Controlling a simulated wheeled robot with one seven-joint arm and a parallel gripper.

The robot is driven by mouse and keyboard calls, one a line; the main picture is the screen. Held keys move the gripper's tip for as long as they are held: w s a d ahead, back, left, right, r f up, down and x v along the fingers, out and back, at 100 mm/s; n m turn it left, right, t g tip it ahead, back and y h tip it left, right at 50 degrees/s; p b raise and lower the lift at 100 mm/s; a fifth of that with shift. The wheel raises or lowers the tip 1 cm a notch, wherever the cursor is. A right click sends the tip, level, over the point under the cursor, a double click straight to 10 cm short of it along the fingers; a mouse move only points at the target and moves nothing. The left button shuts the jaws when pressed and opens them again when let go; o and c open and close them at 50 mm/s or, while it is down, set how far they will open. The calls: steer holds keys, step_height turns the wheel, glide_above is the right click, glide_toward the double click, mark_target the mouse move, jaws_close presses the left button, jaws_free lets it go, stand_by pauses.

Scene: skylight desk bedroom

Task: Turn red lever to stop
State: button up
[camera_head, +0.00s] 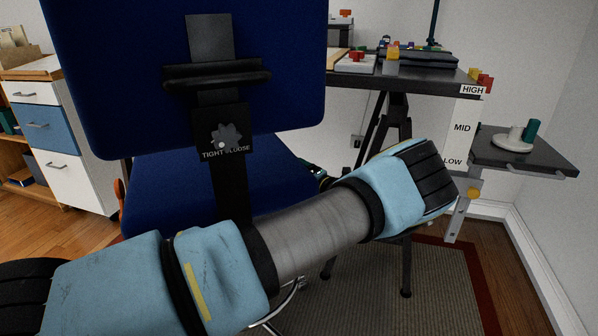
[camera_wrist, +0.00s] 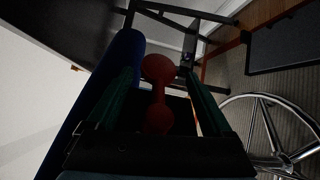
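The red lever (camera_wrist: 158,92), with a rounded knob at each end, shows in the dark wrist view. It lies between the two green fingers of my gripper (camera_wrist: 160,74). The fingers stand apart on either side of it, and I see gaps beside the knob. The blue chair (camera_head: 215,170) fills the middle of the head view. Its blue edge runs beside the left finger in the wrist view (camera_wrist: 118,62). In the head view my gripper is mostly hidden behind my forearm, near the seat's right side, and the red lever cannot be made out there.
A dial marked TIGHT and LOOSE (camera_head: 227,136) is on the chair back. A dark desk (camera_head: 425,77) stands behind, beside a HIGH/MID/LOW scale (camera_head: 462,128) and a side shelf (camera_head: 540,153). The chair's metal ring (camera_wrist: 228,103) is right of my gripper. Drawers (camera_head: 55,130) stand left.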

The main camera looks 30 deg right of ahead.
steer(key=s+d, duration=0.1)
steer(key=s, duration=0.9)
steer(key=shift+s+d+r, duration=0.3)
steer(key=shift+d, duration=0.05)
